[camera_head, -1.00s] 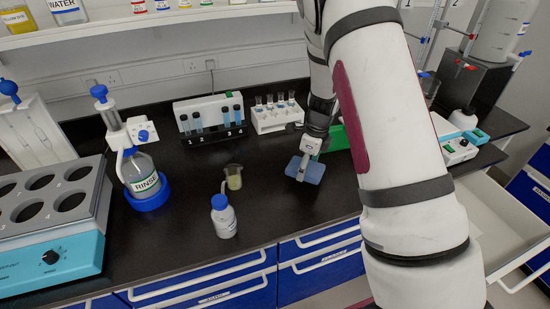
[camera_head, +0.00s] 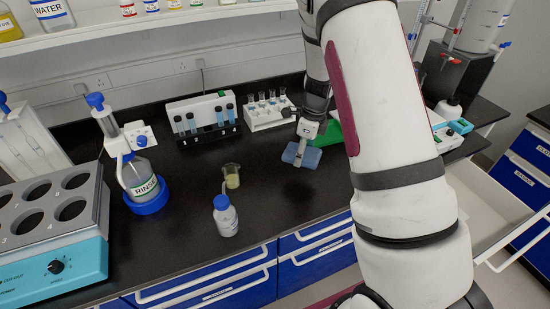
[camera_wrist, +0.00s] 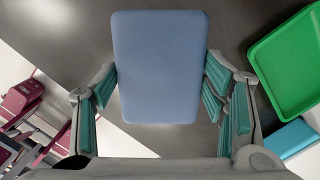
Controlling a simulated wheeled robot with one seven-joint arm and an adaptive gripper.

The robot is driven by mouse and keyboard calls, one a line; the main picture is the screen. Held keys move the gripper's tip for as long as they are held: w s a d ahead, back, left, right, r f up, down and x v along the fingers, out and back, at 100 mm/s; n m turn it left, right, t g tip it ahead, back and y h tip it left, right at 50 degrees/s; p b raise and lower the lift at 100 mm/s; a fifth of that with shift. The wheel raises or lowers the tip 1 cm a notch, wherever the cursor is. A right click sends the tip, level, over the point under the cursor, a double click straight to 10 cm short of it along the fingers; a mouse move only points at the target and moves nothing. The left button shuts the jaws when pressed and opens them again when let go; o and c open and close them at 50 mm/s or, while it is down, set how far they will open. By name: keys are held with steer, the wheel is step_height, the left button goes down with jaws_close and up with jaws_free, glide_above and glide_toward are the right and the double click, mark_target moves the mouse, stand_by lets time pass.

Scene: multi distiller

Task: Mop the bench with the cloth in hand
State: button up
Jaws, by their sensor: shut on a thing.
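The blue cloth (camera_head: 291,153), a flat rounded rectangle, lies level at or just above the black bench (camera_head: 262,205), right of the beaker; I cannot tell whether it touches. In the wrist view the cloth (camera_wrist: 155,65) fills the centre between the teal-padded fingers of my gripper (camera_wrist: 158,115). My gripper (camera_head: 306,138) is shut on the cloth from above in the head view. My arm hides part of the bench to the right.
A beaker (camera_head: 231,177) and a small blue-capped bottle (camera_head: 226,218) stand left of the cloth. A tube rack (camera_head: 268,113) is behind it; a green tray (camera_wrist: 290,62) is close to its right. An open drawer (camera_head: 490,205) sticks out at right.

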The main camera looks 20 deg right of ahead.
steer(key=shift+r+p, duration=1.15)
steer(key=shift+r, duration=2.9)
steer(key=shift+f, duration=0.1)
